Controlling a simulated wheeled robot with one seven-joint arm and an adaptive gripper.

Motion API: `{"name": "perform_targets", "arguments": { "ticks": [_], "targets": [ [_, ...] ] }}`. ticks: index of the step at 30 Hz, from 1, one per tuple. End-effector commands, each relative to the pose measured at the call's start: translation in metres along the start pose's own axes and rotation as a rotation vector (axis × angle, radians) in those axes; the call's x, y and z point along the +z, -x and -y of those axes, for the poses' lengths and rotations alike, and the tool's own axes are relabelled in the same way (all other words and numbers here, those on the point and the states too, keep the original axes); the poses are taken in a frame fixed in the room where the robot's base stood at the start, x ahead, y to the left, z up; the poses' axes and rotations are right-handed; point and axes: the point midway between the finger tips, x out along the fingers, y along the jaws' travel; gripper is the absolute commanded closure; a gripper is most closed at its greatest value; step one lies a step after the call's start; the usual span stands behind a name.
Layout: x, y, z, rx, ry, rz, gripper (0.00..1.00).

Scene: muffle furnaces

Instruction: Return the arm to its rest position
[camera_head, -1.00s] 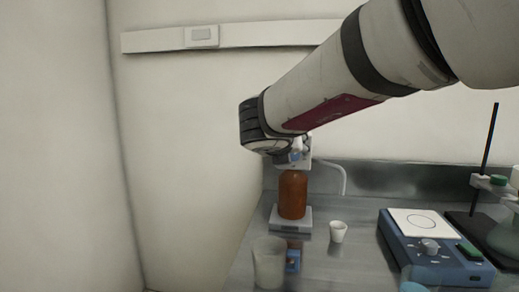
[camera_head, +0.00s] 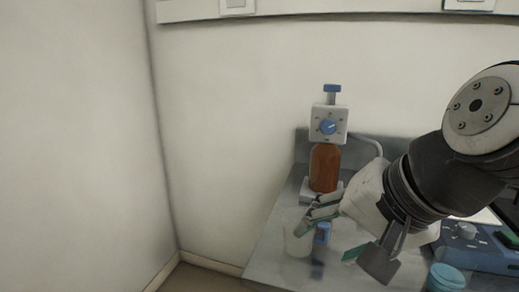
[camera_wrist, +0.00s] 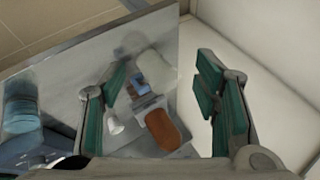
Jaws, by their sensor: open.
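My gripper (camera_head: 332,240) is in the lower right of the head view, with its green-padded fingers spread and nothing between them. It reaches in from the right and points left over the bench. In the wrist view my gripper (camera_wrist: 162,75) shows both fingers wide apart, with the bench top beneath. My arm is bent at the right edge of the head view. The gripper overlaps the bench items in the picture, but I see no clear contact.
An amber bottle (camera_head: 324,168) with a blue-knobbed dispenser (camera_head: 328,125) stands on the bench at the back. A pale beaker (camera_head: 298,243) and a small blue item (camera_head: 323,233) are near the fingers. A blue instrument (camera_head: 478,250) and a teal-lidded jar (camera_head: 447,277) are at right. Free air lies left.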

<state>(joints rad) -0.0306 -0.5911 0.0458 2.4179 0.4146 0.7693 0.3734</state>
Motion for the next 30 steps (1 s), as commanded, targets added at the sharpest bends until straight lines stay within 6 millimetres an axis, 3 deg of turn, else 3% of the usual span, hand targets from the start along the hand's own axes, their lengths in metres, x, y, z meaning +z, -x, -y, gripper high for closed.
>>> {"name": "perform_targets", "arguments": {
  "ticks": [3,12,23,30],
  "targets": [
    [0.034,0.012,-0.054,0.145,0.196,0.095,0.44],
    [0.092,0.050,-0.160,0.422,0.514,0.338,0.44],
    [0.069,0.102,-0.125,0.398,0.538,0.250,0.44],
    [0.052,0.150,-0.096,0.374,0.557,0.164,0.44]
  ]
}}
